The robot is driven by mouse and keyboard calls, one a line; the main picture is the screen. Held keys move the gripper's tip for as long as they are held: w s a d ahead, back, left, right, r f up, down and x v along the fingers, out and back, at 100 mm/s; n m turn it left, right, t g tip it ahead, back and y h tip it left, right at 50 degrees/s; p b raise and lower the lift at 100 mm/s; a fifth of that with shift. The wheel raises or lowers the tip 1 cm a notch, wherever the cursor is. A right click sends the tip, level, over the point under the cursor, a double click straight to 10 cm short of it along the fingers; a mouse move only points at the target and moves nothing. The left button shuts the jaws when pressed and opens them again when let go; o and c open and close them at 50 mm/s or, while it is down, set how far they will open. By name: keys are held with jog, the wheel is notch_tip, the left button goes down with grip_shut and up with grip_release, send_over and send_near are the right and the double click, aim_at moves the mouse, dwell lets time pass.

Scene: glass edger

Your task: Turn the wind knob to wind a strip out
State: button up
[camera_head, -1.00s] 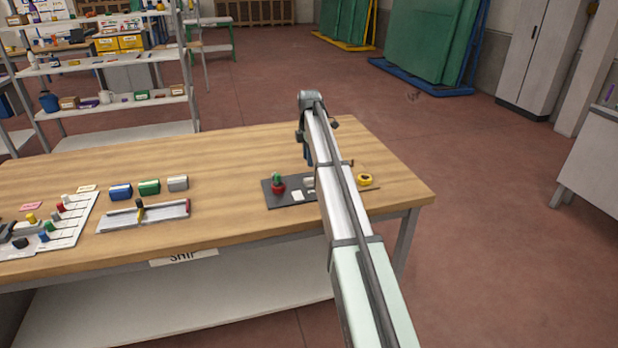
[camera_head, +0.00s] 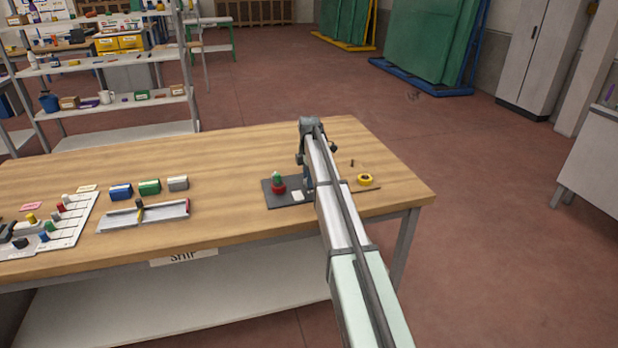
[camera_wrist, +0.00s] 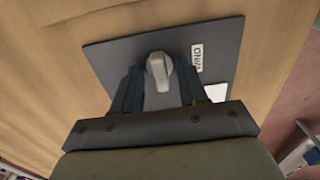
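The wind knob (camera_wrist: 158,72) is a light grey lever-shaped knob on a dark plate (camera_wrist: 115,55), beside a white WIND label (camera_wrist: 197,57) in the wrist view. My gripper (camera_wrist: 160,82) points down at the plate. Its two dark fingers are apart, one on each side of the knob; I cannot tell whether they touch it. In the head view, the plate (camera_head: 271,202) lies near the table's right end, and my arm hides the knob. My gripper (camera_head: 308,182) is over the plate's right part, partly hidden by the arm. I see no wound-out strip clearly.
A red-and-green piece (camera_head: 278,185) stands on the plate's left, near a white square (camera_head: 298,196). A grey tray (camera_head: 120,219) and several coloured blocks are farther left. The table's (camera_head: 240,150) back is clear.

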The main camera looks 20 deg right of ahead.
grip_shut()
jog(key=shift+m, duration=0.3)
jog(key=m, duration=0.3)
jog(key=shift+m, duration=0.3)
jog(key=m, duration=0.4)
jog(key=shift+m, duration=0.3)
jog(key=m, duration=0.4)
jog(key=shift+m, duration=2.2)
grip_release()
